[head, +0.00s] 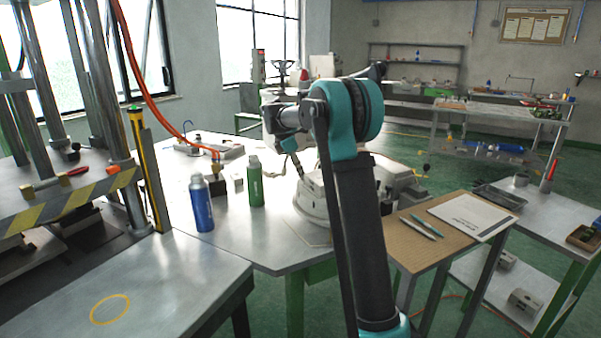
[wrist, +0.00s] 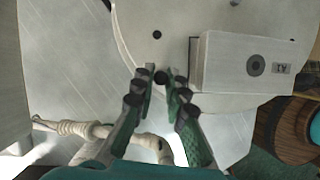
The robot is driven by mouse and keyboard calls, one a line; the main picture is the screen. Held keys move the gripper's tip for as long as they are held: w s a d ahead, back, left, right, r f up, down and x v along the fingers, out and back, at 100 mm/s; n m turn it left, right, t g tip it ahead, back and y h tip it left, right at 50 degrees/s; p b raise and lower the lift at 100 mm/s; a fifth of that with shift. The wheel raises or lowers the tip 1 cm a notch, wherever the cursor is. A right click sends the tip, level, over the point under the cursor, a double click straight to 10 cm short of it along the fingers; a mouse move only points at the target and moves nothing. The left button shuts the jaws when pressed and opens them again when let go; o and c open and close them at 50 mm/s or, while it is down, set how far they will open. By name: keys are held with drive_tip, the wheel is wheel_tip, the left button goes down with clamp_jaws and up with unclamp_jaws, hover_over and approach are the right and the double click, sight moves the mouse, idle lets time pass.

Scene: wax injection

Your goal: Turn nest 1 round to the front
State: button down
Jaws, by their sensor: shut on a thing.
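The round pale turntable (head: 312,205) stands on the metal bench in the head view, partly hidden behind my arm. In the wrist view its disc (wrist: 135,22) fills the upper middle and has small dark holes. A pale block (wrist: 222,65) with a round dark hole and a small upside-down label, seemingly "A1", sits on the disc, right of my gripper. My gripper (wrist: 160,88) is shut on a small dark peg (wrist: 161,77) near the disc's edge. In the head view my arm hides much of the turntable, and the fingers are hard to make out.
A blue bottle (head: 201,205) and a green bottle (head: 255,182) stand on the bench left of the turntable. A wooden-topped stand (head: 412,250) with pens and a paper sheet is at the right. A press with a striped edge (head: 62,198) is at the left.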

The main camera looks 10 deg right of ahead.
sight(322, 199)
drive_tip(key=shift+s+a+n+t, duration=0.25)
drive_tip(key=shift+s+n, duration=0.3)
drive_tip(key=shift+s, duration=0.15)
drive_tip(key=shift+s+a+n+t, duration=0.15)
drive_tip(key=shift+s+a+n, duration=0.05)
drive_tip(key=shift+s+n, duration=0.45)
drive_tip(key=shift+s+a+n+t+y, duration=0.15)
drive_tip(key=shift+s+n+t+y, duration=0.15)
drive_tip(key=shift+s+n, duration=0.75)
drive_tip(key=shift+s+n+t, duration=0.3)
drive_tip(key=shift+s+n, duration=0.45)
drive_tip(key=shift+s, duration=0.65)
drive_tip(key=shift+s+d+n+t+y, duration=0.2)
drive_tip(key=shift+s+n, duration=0.25)
drive_tip(key=shift+s, duration=0.15)
drive_tip(key=shift+s+d+n+t+y, duration=0.1)
drive_tip(key=shift+s+d+n+y, duration=0.1)
drive_tip(key=shift+s+n, duration=0.35)
drive_tip(key=shift+s+d+n+t+y, duration=0.1)
drive_tip(key=shift+s+n+y, duration=0.1)
drive_tip(key=shift+s+n, duration=0.3)
drive_tip(key=shift+s+d, duration=0.45)
drive_tip(key=shift+s, duration=0.4)
drive_tip(key=shift+s+d, duration=0.4)
drive_tip(key=shift+s, duration=0.45)
drive_tip(key=shift+s+d, duration=1.25)
drive_tip(key=shift+s, duration=0.1)
drive_tip(key=c, duration=1.5)
unclamp_jaws()
drive_tip(key=shift+c, duration=0.2)
